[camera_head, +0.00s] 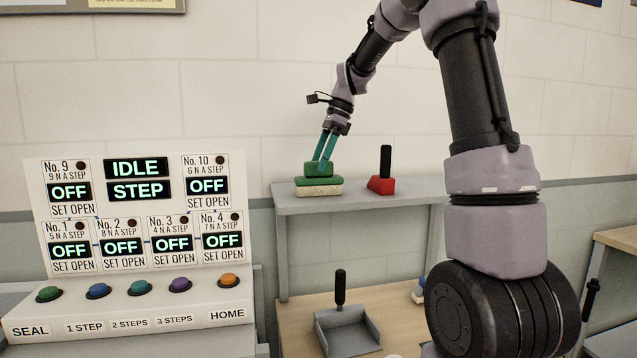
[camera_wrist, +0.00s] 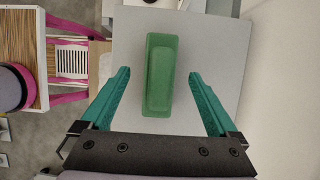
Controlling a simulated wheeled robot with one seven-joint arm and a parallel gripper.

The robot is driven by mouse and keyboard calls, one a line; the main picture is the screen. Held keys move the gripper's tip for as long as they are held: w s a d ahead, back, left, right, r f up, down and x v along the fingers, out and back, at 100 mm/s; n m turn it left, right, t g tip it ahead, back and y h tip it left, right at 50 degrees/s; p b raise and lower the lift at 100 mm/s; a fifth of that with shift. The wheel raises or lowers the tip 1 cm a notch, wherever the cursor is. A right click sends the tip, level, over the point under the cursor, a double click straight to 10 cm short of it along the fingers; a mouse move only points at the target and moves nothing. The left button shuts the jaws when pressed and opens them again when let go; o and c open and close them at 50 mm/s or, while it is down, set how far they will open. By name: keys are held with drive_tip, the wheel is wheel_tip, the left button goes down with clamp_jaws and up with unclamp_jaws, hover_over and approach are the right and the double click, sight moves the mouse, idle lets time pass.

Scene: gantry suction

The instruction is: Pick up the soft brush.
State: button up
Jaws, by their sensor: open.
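The soft brush is a green block (camera_head: 311,181) with a raised green grip on top and a cream bristle layer beneath. It lies on the grey upper shelf (camera_head: 350,200). In the wrist view its green top (camera_wrist: 160,75) lies lengthwise between my fingers. My gripper (camera_head: 322,164) has teal fingers pointing down at the brush top. In the wrist view my gripper (camera_wrist: 159,80) is spread wide, with a gap on each side of the green top. I cannot tell how far the fingertips reach down beside the grip.
A red tool (camera_head: 381,185) with an upright black handle stands right of the brush on the shelf. A grey dustpan (camera_head: 346,332) with a black handle sits on the lower wooden surface. A control panel (camera_head: 140,240) with several buttons stands at left. The wall is behind the shelf.

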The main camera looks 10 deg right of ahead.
sight(314, 172)
drive_tip(key=x, duration=0.4)
drive_tip(key=c, duration=1.5)
